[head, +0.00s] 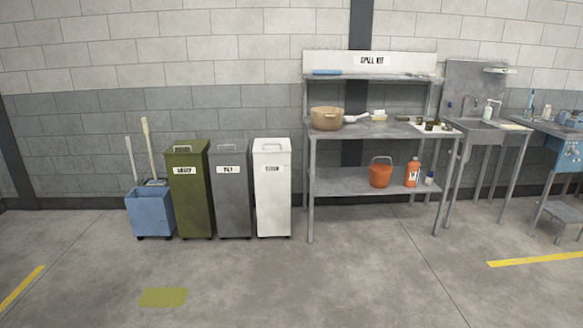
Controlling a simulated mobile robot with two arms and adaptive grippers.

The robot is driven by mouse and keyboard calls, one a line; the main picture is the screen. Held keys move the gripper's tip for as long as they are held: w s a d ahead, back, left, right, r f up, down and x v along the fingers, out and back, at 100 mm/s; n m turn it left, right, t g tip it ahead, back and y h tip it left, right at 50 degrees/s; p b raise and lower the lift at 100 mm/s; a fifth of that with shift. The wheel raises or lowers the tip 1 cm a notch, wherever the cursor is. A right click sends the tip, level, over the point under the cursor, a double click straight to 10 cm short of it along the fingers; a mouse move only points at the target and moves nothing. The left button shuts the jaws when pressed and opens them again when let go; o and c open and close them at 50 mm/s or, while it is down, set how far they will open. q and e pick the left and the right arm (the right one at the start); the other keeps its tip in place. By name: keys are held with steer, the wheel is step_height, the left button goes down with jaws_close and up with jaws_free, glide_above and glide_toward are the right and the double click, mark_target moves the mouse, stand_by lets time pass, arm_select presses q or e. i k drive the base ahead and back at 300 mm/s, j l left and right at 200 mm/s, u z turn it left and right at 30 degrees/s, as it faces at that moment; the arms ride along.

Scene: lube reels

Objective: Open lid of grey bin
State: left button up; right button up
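The grey bin (232,195) stands on the floor by the block wall, between a green bin (190,205) and a white bin (271,205). It is tall and narrow with a white label on its front. Its lid (230,147) is grey, has a handle on top and looks closed. The bin is some way off across the floor. Neither of my grippers shows in the head view.
A blue bucket cart (150,213) with mop handles stands left of the green bin. A metal workbench (375,183) with a pot (326,119), an orange bucket (380,174) and bottles stands right of the white bin. The concrete floor (290,280) in front is clear.

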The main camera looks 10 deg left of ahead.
mark_target(229, 142)
steer(key=i+j+u, duration=0.4)
steer(key=i, duration=0.45)
steer(key=i+u, duration=0.35)
steer(key=i, duration=0.45)
steer(key=i+z, duration=0.1)
steer(key=i, duration=0.65)
steer(key=i+j, duration=0.15)
steer(key=i, duration=0.55)
steer(key=i+j+z, duration=0.15)
steer(key=i, duration=0.6)
